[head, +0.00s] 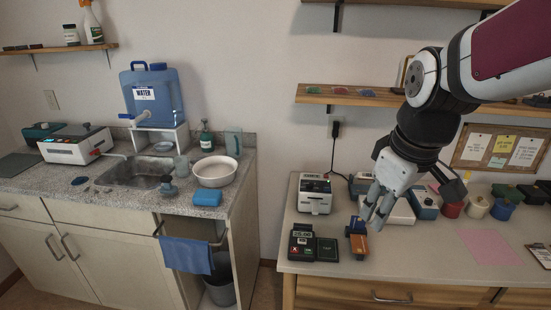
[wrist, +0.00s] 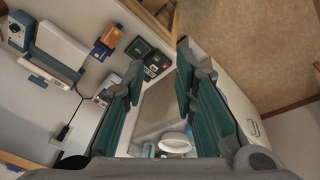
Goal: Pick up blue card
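My gripper (head: 373,217) hangs above the right counter, fingers pointing down, close to an orange and dark blue object (head: 357,238). In the wrist view my gripper (wrist: 160,68) has its fingers spread with nothing between them. The orange object also shows there (wrist: 112,36), outside the fingers.
A black card terminal (head: 302,242) and a white device (head: 315,193) stand left of my gripper. Several cups, including a blue one (head: 502,208), are at the right. A pink sheet (head: 490,246) lies on the counter. A sink counter (head: 110,192) is at the left.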

